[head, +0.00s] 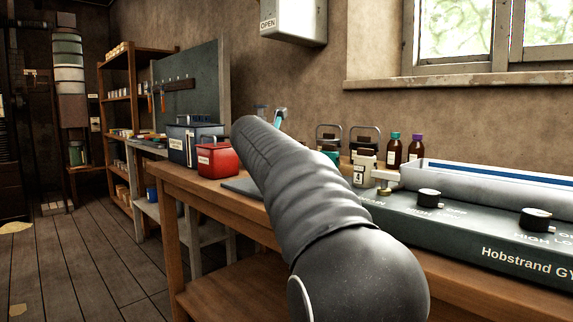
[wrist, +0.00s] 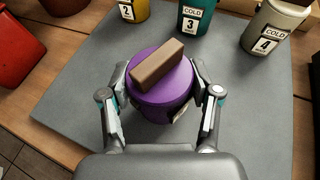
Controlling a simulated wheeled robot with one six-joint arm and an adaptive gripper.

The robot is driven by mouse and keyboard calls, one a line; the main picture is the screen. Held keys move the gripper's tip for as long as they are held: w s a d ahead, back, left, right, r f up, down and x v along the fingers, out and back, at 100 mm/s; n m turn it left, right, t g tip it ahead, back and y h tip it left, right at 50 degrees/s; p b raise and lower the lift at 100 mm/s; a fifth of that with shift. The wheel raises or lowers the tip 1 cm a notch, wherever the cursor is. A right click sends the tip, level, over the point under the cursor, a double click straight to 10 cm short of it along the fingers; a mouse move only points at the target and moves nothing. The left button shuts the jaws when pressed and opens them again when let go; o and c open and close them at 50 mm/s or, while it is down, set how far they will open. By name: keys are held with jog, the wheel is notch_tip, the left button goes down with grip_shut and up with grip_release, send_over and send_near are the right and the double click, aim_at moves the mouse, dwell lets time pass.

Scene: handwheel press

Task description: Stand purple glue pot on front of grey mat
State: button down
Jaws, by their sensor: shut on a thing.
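The purple glue pot (wrist: 160,102) has a brown block-shaped handle on its lid and shows in the middle of the wrist view. My gripper (wrist: 160,94) is shut on it, one finger on each side. The pot is upright over the front part of the grey mat (wrist: 75,95); I cannot tell whether its base touches the mat. In the head view my arm hides the pot and most of the mat, and only a strip of the mat (head: 240,187) shows.
A yellow pot (wrist: 133,10), a teal pot (wrist: 196,16) and a grey pot (wrist: 272,27) stand along the mat's far side. A red box (head: 216,159) is at the left. A grey machine labelled Hobstrand (head: 470,225) fills the bench's right. Bare mat lies left and right of the purple pot.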

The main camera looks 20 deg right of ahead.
jog(key=shift+f, duration=0.1)
jog(key=shift+c, duration=1.2)
grip_release()
jog(key=shift+f, duration=0.1)
jog(key=shift+a+r, duration=0.1)
jog(key=shift+r, duration=0.2)
jog(key=v, duration=1.1)
jog(key=shift+s+a+p, duration=0.25)
jog(key=shift+s+p, duration=0.05)
jog(key=shift+p, duration=0.05)
jog(key=shift+r, duration=0.1)
